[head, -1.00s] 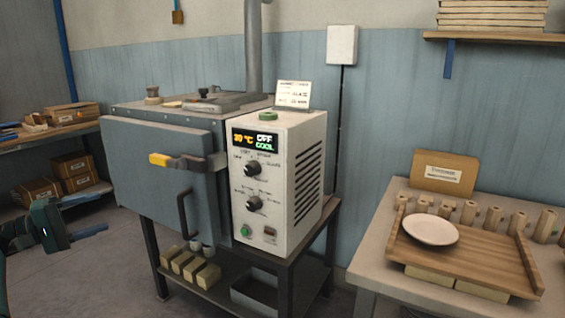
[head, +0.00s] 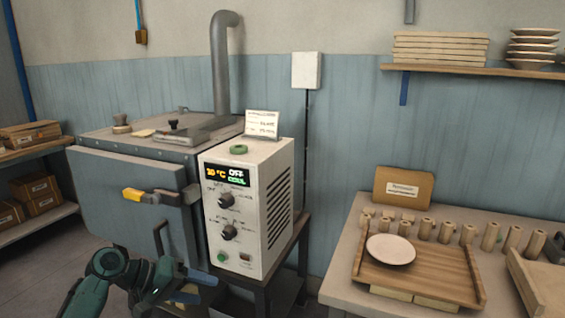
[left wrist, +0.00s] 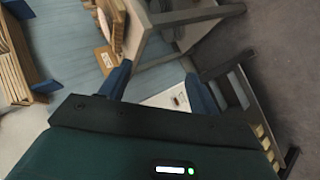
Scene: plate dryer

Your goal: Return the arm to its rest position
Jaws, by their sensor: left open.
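My left gripper (head: 190,284) is at the lower left of the head view, in front of the dryer's lower part. Its blue fingers are apart with nothing seen between them. The fingers also show spread in the left wrist view (left wrist: 160,90). A pale plate (head: 390,250) lies on the wooden board (head: 440,275) on the right table. My right gripper is not in view.
The right table (head: 340,285) holds a row of wooden posts (head: 445,231) and a cardboard sign (head: 403,187). A shelf (head: 470,70) above carries boards and stacked plates. Boxes (head: 40,190) sit on racks at the far left. Grey floor shows at left.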

